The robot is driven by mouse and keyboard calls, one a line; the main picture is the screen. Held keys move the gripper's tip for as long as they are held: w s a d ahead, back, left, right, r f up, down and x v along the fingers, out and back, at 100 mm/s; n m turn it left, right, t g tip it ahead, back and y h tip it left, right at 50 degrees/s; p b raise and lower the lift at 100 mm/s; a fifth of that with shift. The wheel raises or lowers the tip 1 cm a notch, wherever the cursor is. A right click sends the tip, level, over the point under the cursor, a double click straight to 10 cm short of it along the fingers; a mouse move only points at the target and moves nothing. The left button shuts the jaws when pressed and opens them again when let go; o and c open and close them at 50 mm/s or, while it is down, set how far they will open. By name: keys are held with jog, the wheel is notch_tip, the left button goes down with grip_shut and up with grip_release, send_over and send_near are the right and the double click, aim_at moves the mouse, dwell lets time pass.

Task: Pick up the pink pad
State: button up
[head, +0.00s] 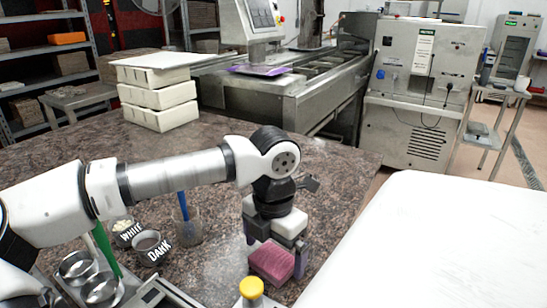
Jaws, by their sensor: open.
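The pink pad (271,263) is a small rough block on the brown stone counter, near its front edge in the head view. My gripper (276,250) points down right over the pad. One finger shows at the pad's left far side and one at its right, with the pad's upper part between or just in front of them. The jaws are open. I cannot tell whether either finger touches the pad.
A yellow-capped item (251,287) stands just in front of the pad. A clear beaker (188,232) with a blue-handled tool and bowls labelled WHITE (127,234) and DARK (147,243) stand to the left. White stacked boxes (157,95) are at the back. A white surface (430,240) lies right.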

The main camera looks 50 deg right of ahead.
aim_at(274, 258)
jog(key=shift+f, duration=0.8)
jog(key=c, duration=1)
jog(key=shift+r, duration=0.1)
notch_tip(274, 258, up, 20)
jog(key=shift+b, duration=0.4)
jog(key=o, duration=0.4)
jog(key=c, duration=0.3)
